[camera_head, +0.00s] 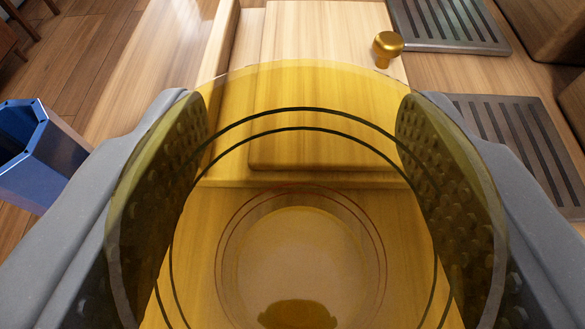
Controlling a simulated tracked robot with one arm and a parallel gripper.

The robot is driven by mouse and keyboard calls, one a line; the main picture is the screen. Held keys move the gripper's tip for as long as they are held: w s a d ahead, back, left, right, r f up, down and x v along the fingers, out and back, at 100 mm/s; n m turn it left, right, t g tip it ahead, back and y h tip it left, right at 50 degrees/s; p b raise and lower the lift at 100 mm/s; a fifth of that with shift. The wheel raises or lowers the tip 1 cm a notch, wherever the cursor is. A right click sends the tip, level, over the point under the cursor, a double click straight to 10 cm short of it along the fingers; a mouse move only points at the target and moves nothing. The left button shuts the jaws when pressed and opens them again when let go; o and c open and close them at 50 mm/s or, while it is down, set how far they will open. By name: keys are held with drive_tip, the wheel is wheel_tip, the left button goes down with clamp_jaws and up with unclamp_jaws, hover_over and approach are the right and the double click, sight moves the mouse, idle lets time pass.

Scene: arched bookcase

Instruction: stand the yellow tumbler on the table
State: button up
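The yellow tumbler (300,85) is see-through, with dark rings around it. It fills the middle of the view close to the camera, and I look through it toward its round base. My gripper (302,125) has one grey finger on each side of it. Their studded pads show through the yellow wall, and the gripper is shut on the tumbler. No table can be clearly made out. What lies directly below the tumbler shows only through its tinted wall.
A pale wooden door or panel with a brass knob (388,46) lies behind the tumbler. Dark slatted grilles (520,135) are at the right. A blue faceted container (40,155) is at the left, close to the left finger in the picture. Plank floor (95,60) shows at upper left.

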drive_tip(key=shift+f+b, duration=0.35)
drive_tip(key=shift+f, duration=0.9)
drive_tip(key=shift+f, duration=0.1)
drive_tip(key=o, duration=1.1)
drive_tip(key=shift+c, duration=0.2)
drive_tip(key=shift+s+r, duration=0.15)
drive_tip(key=shift+r, duration=0.05)
drive_tip(key=p+v, duration=0.2)
drive_tip(key=v, duration=0.9)
drive_tip(key=shift+s, duration=0.35)
